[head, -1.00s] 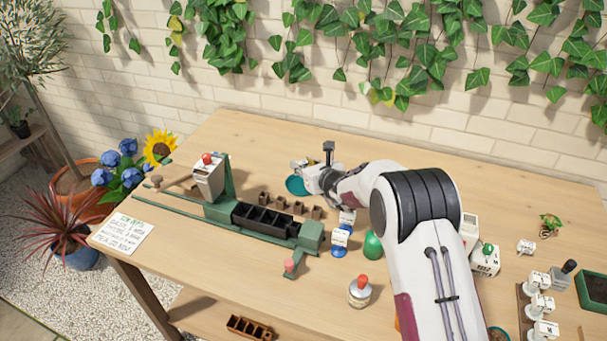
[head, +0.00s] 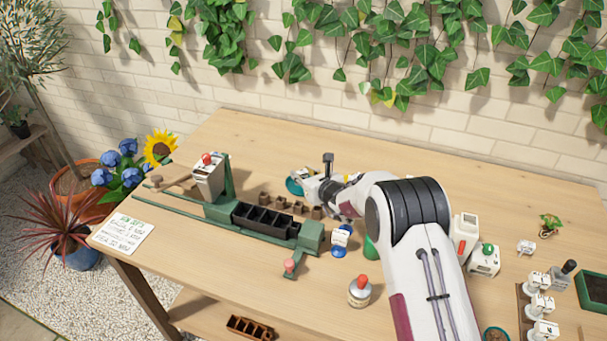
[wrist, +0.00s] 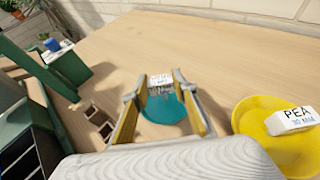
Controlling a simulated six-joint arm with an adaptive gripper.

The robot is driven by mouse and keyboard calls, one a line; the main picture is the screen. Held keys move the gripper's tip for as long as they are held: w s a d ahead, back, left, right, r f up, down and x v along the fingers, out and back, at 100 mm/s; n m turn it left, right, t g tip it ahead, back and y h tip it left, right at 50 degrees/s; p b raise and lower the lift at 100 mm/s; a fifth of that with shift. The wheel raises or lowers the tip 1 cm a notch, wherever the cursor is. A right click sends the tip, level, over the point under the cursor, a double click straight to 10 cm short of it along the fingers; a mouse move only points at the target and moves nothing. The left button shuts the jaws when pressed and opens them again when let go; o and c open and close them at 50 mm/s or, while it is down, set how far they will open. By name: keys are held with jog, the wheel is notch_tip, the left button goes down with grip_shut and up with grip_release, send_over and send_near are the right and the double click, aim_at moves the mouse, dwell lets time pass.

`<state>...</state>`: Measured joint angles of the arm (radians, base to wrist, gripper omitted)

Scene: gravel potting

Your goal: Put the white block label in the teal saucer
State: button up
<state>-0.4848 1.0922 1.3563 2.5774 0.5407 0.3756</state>
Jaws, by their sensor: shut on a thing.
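My gripper (wrist: 161,90) is shut on a white block label (wrist: 160,80) with dark print, held between its fingertips. The teal saucer (wrist: 165,112) lies just beneath and between the fingers in the wrist view. Whether the label touches the saucer I cannot tell. In the head view the teal saucer (head: 291,187) shows only in part beside my gripper (head: 302,180), and the held label cannot be made out there.
A yellow saucer (wrist: 246,128) holding a "PEA" block (wrist: 293,119) is right of my gripper. Small brown pots (wrist: 97,115) and a green rail tool (head: 312,236) stand left. Bare table lies beyond.

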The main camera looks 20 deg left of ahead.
jog(key=shift+f, duration=0.15)
jog(key=o, duration=0.9)
jog(key=shift+c, duration=0.2)
jog(key=shift+r, duration=0.2)
jog(key=v, duration=1.2)
dwell(0.4)
